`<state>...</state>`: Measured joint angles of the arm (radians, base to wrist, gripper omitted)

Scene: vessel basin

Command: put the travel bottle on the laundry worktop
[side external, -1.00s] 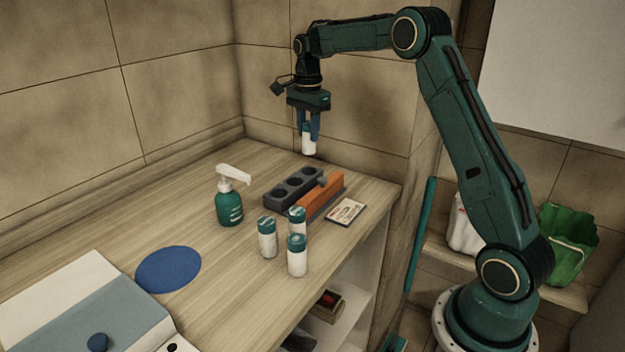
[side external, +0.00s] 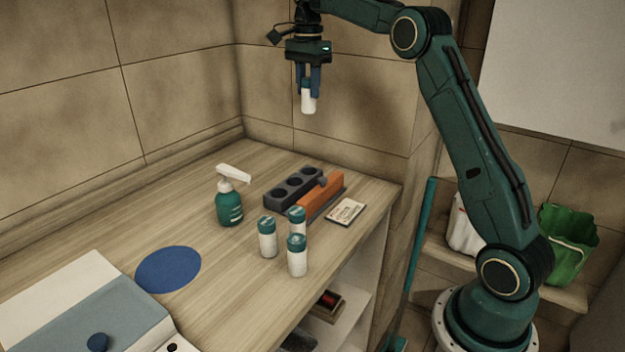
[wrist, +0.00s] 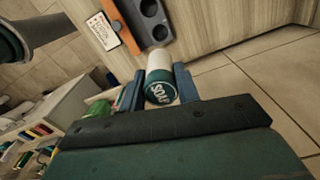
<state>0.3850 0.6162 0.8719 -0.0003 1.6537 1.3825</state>
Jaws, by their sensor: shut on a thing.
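A white travel bottle with a teal cap (side external: 308,100) is held between the blue fingers of my gripper (side external: 309,82), high above the back of the worktop. It hangs upright, clear of everything below. In the wrist view the bottle's teal cap (wrist: 160,92) with white lettering sits between the two fingers (wrist: 158,88). The laundry worktop (side external: 215,265) is light wood. Three similar white bottles with teal caps, a left one (side external: 267,238), a rear one (side external: 297,216) and a front one (side external: 297,256), stand upright on it.
A dark holder with three round holes (side external: 279,197) lies beside an orange block-like tool (side external: 320,196) and a small card (side external: 346,211). A green pump bottle (side external: 229,207) stands left of them.

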